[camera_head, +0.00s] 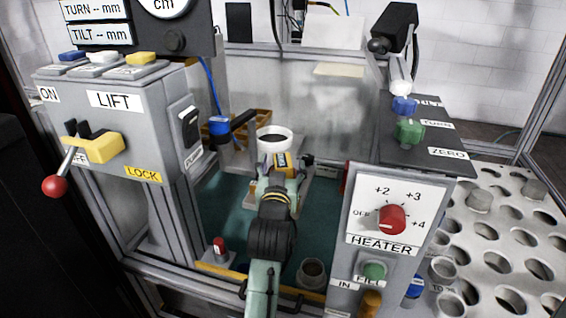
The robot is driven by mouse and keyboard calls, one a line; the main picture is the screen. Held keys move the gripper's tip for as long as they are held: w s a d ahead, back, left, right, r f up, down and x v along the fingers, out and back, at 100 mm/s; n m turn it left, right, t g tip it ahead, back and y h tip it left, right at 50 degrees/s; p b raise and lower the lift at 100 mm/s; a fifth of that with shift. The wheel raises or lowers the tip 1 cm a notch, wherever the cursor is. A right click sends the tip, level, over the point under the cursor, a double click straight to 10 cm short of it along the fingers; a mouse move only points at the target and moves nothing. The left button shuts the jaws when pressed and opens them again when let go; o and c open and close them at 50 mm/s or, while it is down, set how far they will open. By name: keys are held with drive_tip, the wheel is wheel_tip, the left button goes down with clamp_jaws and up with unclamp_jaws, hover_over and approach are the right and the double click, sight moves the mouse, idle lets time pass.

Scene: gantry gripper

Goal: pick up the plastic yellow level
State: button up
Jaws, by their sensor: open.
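A small yellow block with dark markings (283,160), which may be the yellow level, shows just beyond the end of my arm. My gripper (284,167) is open, low over the green floor of the enclosure, with the yellow block appearing between its fingertips. The gripper's body hides part of the block, and I cannot tell whether the fingers touch it. A yellow piece (100,149) is fixed on the lift panel beside a red-knobbed lever (55,186), well to the left of my gripper.
A white-rimmed round cup (274,133) stands just behind the gripper. A brown tray (252,127) and a blue-topped item (219,126) are behind left. The lift box (160,115) and heater panel (392,215) flank the arm. A perforated rack (505,213) is at right.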

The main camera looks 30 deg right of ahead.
drive_tip(key=shift+x, duration=0.8)
drive_tip(key=shift+c, duration=0.3)
clamp_jaws()
